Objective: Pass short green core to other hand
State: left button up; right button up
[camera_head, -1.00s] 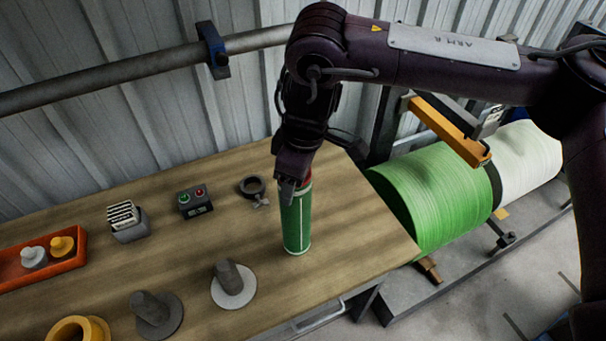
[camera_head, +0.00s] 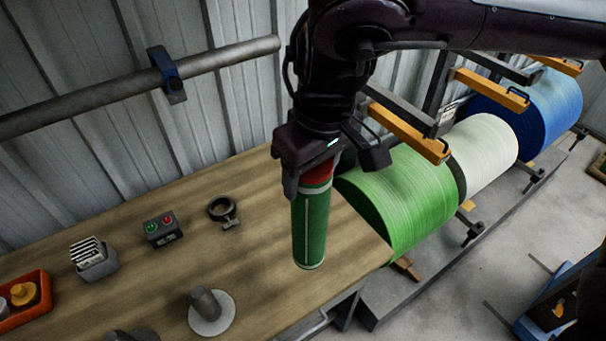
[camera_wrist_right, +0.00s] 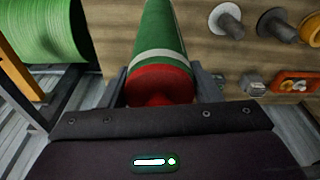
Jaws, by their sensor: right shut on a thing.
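The short green core (camera_head: 311,226) is a green cylinder with a red upper end and a pale band near its lower end. My right gripper (camera_head: 314,182) is shut on its red top end and holds it near upright, above the wooden bench. In the right wrist view the green core (camera_wrist_right: 160,30) runs away from the gripper (camera_wrist_right: 162,92), its red end between the two fingers. My left gripper is not in view.
The wooden bench (camera_head: 165,215) carries a spindle on a round base (camera_head: 210,308), a button box (camera_head: 163,229), a ring clamp (camera_head: 222,209), a card holder (camera_head: 94,257) and an orange tray (camera_head: 40,312). Large green (camera_head: 405,200), white and blue rolls stand right.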

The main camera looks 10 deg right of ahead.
jog(key=w+a+m, duration=0.4)
jog(key=w+a, duration=0.4)
jog(key=a, duration=0.2)
jog(key=s+d+f+n, duration=0.1)
jog(key=d+f+n, duration=0.1)
jog(key=f+n, duration=0.3)
jog(key=s+d+f+n+g+y, duration=0.1)
jog(key=f+n, duration=0.4)
jog(key=n, duration=0.6)
jog(key=shift+s+d+f+n+g, duration=0.15)
jog(key=shift+s+d+n+g, duration=0.25)
jog(key=shift+d, duration=0.7)
jog(key=shift+s, duration=0.1)
